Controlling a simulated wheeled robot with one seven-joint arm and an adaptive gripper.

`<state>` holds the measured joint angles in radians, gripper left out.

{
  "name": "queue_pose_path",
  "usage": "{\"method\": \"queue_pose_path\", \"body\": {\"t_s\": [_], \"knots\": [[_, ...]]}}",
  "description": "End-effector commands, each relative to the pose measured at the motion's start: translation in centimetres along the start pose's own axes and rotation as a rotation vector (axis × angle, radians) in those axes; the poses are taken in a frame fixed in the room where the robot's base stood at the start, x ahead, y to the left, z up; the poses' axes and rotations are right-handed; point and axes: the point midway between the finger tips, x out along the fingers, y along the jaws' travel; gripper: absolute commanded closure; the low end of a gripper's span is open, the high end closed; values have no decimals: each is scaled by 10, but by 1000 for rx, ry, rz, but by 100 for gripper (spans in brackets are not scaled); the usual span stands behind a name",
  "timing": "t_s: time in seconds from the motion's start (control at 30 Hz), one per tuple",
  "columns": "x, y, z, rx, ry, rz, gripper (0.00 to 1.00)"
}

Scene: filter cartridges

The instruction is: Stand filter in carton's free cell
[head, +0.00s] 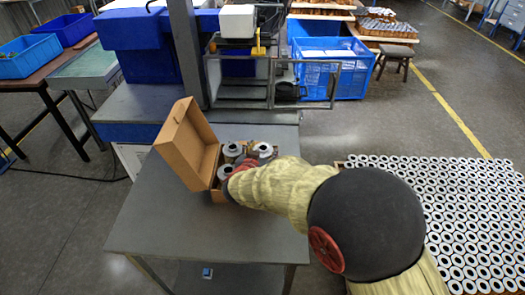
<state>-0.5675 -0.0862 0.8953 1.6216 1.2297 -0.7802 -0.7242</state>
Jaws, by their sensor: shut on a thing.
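The brown cardboard carton (182,145) stands open on the grey table, with its lid raised on the left side. Grey-white ring-shaped filters show at the carton: one at the back left (232,150), one at the back right (262,150), and one nearer the front (226,172). My gripper (234,180) is low over the front of the carton and shut on a filter, apparently the front one. My arm and wrist hide the carton's front right part, so I cannot tell whether the held filter is seated in a cell.
The grey table (165,220) is bare in front of the carton. A metal post and frame (272,82) stand behind it. A pallet of many filters (455,220) lies to the right. A blue crate (328,68) is at the back.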

Motion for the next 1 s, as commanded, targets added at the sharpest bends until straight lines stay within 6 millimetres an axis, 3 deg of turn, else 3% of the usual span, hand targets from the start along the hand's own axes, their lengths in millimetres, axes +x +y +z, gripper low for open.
{"method": "queue_pose_path", "body": {"t_s": [0.13,0.53,1.0], "knots": [[0,0,0,0,0,0,38],[-4,0,-3,-1,-1,0,38],[-92,-1,-6,-1,0,-3,38]]}}
